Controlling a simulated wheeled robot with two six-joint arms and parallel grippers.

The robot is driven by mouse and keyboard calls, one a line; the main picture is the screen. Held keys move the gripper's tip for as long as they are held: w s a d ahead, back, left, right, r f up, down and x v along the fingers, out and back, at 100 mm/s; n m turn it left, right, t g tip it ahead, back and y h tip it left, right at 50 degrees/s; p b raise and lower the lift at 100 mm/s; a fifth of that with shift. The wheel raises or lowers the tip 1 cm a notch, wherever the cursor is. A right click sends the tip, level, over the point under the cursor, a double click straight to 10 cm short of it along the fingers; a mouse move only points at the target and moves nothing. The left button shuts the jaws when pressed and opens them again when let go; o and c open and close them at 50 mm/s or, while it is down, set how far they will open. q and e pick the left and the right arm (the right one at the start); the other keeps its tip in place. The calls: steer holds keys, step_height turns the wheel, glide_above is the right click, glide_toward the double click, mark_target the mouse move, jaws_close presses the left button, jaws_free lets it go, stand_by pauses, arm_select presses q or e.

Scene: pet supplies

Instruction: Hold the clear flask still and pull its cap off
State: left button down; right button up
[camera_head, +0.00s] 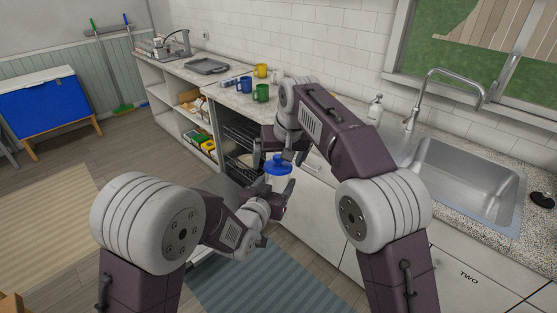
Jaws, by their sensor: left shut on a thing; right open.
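The clear flask (277,180) is held upright in the air in front of the counter. Its cap (278,166) is blue and sits on top. My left gripper (280,185) is shut on the flask body from below and hides part of it. My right gripper (283,155) is open, just above and around the top of the cap. I cannot tell whether its fingers touch the cap.
Green (261,93), blue (244,85) and yellow (261,71) mugs stand on the counter behind. A sink (470,175) with a tap (420,95) is at the right. An open dishwasher (240,140) lies behind my grippers. A striped mat (235,285) covers the floor below.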

steer(key=c, duration=1.7)
steer(key=shift+o, duration=0.2)
steer(key=shift+r, duration=0.15)
steer(key=shift+w+d+r, duration=0.1)
steer(key=shift+w+r, duration=0.15)
steer(key=shift+r, duration=0.65)
steer(key=shift+d, duration=0.1)
